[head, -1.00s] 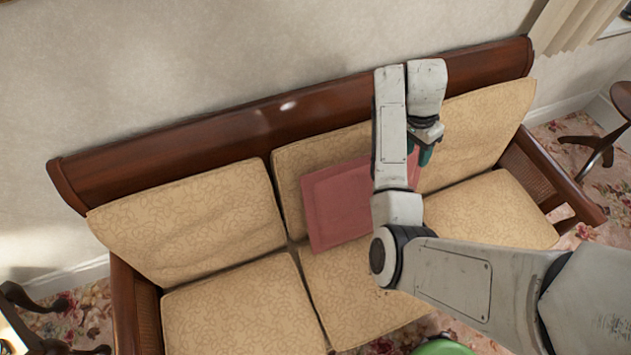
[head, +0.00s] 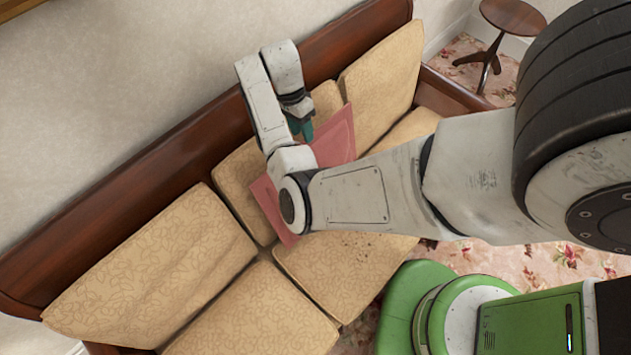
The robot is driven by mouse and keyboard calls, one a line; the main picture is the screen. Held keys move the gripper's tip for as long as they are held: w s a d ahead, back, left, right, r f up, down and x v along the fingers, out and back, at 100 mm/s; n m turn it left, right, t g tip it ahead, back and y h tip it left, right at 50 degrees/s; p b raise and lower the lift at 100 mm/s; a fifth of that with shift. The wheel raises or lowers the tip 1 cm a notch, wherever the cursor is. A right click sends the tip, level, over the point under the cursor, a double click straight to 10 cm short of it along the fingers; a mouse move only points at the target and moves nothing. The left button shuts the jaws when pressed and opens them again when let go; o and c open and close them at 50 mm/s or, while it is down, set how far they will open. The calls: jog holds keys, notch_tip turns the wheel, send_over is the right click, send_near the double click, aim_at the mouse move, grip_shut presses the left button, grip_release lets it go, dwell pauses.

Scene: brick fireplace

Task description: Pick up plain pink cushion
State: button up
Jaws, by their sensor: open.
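The plain pink cushion (head: 335,138) leans against the tan back cushions in the middle of the sofa. My arm crosses in front of it and hides its middle; its right part and lower left corner show. My gripper (head: 303,130), with teal fingertips, points down at the cushion's upper edge. It is open. I cannot tell whether the fingers touch the cushion or straddle its edge.
The wooden sofa (head: 165,160) has tan patterned back and seat cushions and stands against a pale wall. A small round wooden table (head: 513,17) stands at the upper right. Floral carpet (head: 535,262) shows at the right, beside my green base.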

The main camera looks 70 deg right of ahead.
jog(key=x, duration=0.4)
jog(key=shift+s+f+p, duration=0.1)
jog(key=shift+p, duration=0.2)
grip_shut()
dwell(1.1)
